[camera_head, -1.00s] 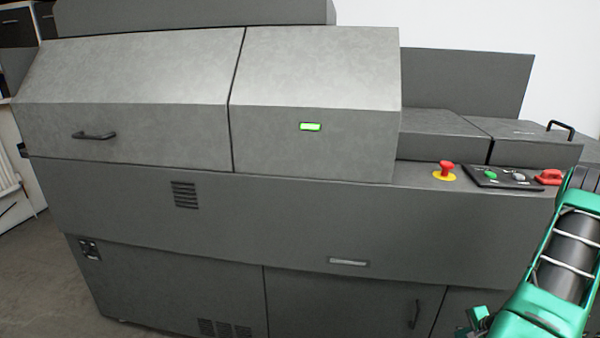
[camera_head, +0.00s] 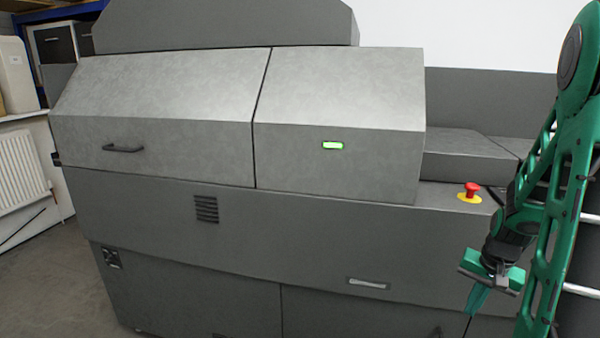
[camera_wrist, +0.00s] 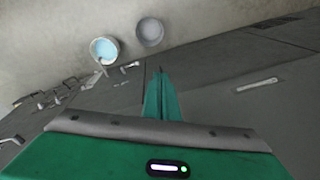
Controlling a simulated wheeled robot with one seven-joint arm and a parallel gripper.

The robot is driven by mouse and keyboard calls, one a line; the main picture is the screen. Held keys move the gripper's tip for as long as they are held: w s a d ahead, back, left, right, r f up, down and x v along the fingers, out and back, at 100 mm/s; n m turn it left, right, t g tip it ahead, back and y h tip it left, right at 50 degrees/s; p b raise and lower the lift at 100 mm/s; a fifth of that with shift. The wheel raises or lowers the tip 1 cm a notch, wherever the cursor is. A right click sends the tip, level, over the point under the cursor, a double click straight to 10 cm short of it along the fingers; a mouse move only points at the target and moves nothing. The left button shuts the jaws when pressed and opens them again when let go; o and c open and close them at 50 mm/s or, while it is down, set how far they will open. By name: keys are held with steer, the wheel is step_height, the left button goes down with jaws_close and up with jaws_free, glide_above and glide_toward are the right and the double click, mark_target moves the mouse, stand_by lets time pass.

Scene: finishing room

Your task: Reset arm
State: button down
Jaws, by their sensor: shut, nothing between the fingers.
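My green arm reaches down along the right side of the head view. My gripper (camera_head: 478,300) hangs at its end, pointing down in front of the grey machine (camera_head: 330,225). In the wrist view the green fingers (camera_wrist: 161,78) are together, with nothing seen between them. The gripper appears to hold nothing.
The machine has a red emergency button (camera_head: 471,190) on a yellow base, left of my arm, and a green-lit display (camera_head: 332,145). A radiator (camera_head: 18,170) stands at the left. The wrist view shows a bucket with blue contents (camera_wrist: 103,50) and a grey bucket (camera_wrist: 150,32).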

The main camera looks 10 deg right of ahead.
steer(key=s+a+r+n+g, duration=0.1)
steer(key=s+a+r+n, duration=0.3)
steer(key=s+a+r, duration=0.8)
steer(key=s+a, duration=0.2)
steer(key=shift+s+a+r, duration=0.35)
steer(key=shift+r, duration=0.05)
